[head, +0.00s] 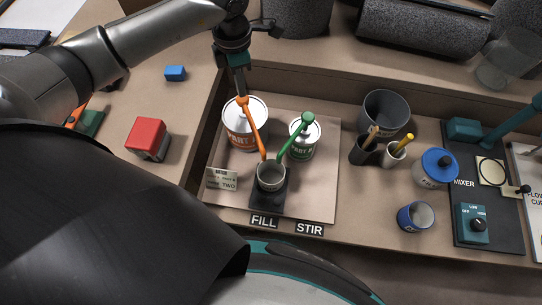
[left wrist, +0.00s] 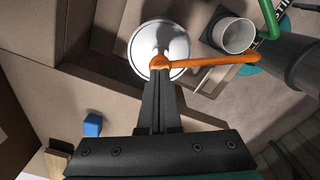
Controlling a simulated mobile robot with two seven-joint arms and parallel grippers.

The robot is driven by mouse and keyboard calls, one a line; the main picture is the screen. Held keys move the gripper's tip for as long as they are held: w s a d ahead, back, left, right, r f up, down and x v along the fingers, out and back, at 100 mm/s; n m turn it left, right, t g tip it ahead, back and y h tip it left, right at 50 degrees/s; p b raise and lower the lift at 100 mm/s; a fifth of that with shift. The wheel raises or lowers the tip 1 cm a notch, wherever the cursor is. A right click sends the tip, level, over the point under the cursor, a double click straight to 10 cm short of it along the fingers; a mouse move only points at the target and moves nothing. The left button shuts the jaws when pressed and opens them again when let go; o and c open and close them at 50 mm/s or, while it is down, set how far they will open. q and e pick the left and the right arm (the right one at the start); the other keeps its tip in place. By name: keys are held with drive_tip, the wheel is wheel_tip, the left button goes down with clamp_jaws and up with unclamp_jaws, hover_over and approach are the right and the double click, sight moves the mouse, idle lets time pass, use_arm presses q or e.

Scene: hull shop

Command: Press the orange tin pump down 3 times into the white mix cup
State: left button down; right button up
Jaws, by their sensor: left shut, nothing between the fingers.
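The orange tin (head: 234,131) stands upright on the mat, its orange pump (head: 251,121) on top with the spout reaching over the white mix cup (head: 271,175). The cup stands on a dark stand in front; it also shows in the left wrist view (left wrist: 234,36). My left gripper (head: 241,92) is shut and empty, pointing down with its fingertips at the pump head. In the left wrist view the fingertips (left wrist: 158,75) meet the pump head (left wrist: 160,61); I cannot tell whether they press on it. My right gripper is not in view.
A green-pumped tin (head: 303,143) stands close to the right, its spout also over the cup. A ratio card (head: 222,179) stands at the mat's left. A red block (head: 147,138) and a blue block (head: 175,73) lie on the left bench. Pots and a mixer (head: 471,222) stand to the right.

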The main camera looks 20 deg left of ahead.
use_arm(q)
drive_tip(key=shift+f, duration=0.1)
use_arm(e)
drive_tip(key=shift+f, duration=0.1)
use_arm(q)
drive_tip(key=shift+f+b, duration=0.95)
drive_tip(key=shift+f, duration=0.1)
drive_tip(key=shift+s+a+f+b, duration=0.1)
drive_tip(key=shift+f+b, duration=0.15)
drive_tip(key=shift+f, duration=0.1)
drive_tip(key=shift+s+a+f+b, duration=0.1)
drive_tip(key=shift+f+b, duration=0.15)
drive_tip(key=shift+f, duration=0.1)
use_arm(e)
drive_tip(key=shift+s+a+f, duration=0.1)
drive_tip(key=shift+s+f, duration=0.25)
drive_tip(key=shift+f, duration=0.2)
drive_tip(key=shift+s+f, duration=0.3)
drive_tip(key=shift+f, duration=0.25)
use_arm(q)
drive_tip(key=shift+w+d+r+p, duration=0.1)
drive_tip(key=shift+w+r+p, duration=0.05)
drive_tip(key=shift+r+p, duration=0.85)
drive_tip(key=shift+r, duration=0.65)
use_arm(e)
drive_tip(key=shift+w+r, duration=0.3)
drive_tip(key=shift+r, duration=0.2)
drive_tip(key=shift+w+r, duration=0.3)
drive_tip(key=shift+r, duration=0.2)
